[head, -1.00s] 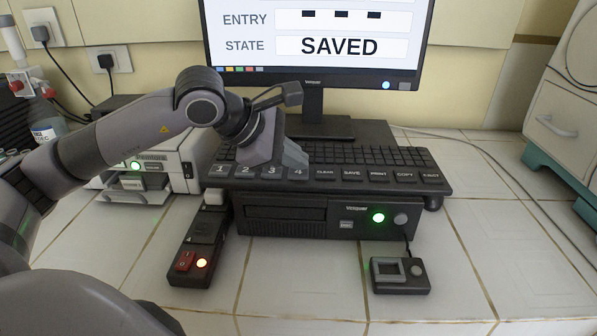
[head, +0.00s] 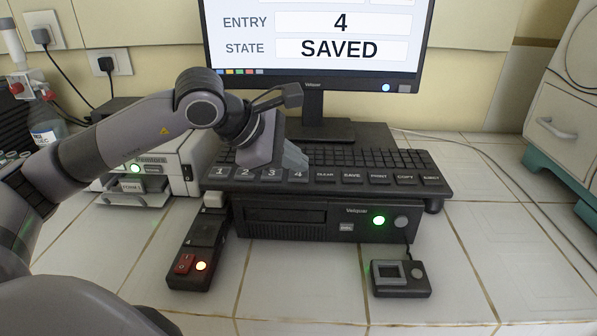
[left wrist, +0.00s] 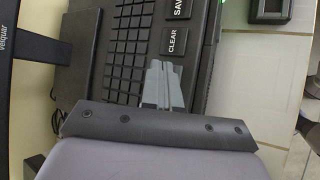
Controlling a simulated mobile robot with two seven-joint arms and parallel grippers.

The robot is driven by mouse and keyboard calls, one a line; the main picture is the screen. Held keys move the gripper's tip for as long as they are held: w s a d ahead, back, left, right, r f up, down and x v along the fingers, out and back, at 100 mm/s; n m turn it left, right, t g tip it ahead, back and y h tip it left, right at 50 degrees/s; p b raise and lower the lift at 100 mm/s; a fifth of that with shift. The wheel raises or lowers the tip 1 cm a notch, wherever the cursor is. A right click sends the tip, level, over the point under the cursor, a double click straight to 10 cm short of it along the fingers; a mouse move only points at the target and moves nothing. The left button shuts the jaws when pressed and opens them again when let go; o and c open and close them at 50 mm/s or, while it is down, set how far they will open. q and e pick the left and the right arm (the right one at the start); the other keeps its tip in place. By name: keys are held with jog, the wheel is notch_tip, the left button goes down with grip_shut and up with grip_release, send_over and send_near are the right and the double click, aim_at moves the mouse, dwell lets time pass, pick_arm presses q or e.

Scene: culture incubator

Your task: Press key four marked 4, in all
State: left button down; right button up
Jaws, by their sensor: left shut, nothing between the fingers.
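The black keyboard (head: 345,178) lies on top of the black computer unit, with large keys 1, 2, 3, 4, CLEAR, SAVE, PRINT, COPY and EJECT along its front. My left gripper (head: 297,160) is shut and empty, its fingertips at key 4 (head: 298,174), which they partly cover. In the left wrist view the closed fingers (left wrist: 162,72) point at the keyboard beside the CLEAR key (left wrist: 174,42); key 4 is hidden there. The monitor (head: 340,48) reads ENTRY 4 and STATE SAVED. My right gripper is not in view.
The computer unit (head: 290,214) has a lit green button. A black power strip (head: 196,262) with a red switch lies at front left, a small black device (head: 400,279) at front right. A white instrument (head: 160,160) stands left under my arm. Tiles in front are clear.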

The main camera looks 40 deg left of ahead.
aim_at(294, 176)
pick_arm(q)
jog(key=shift+r, duration=0.55)
jog(key=shift+r+p, duration=1.95)
jog(key=shift+r, duration=0.55)
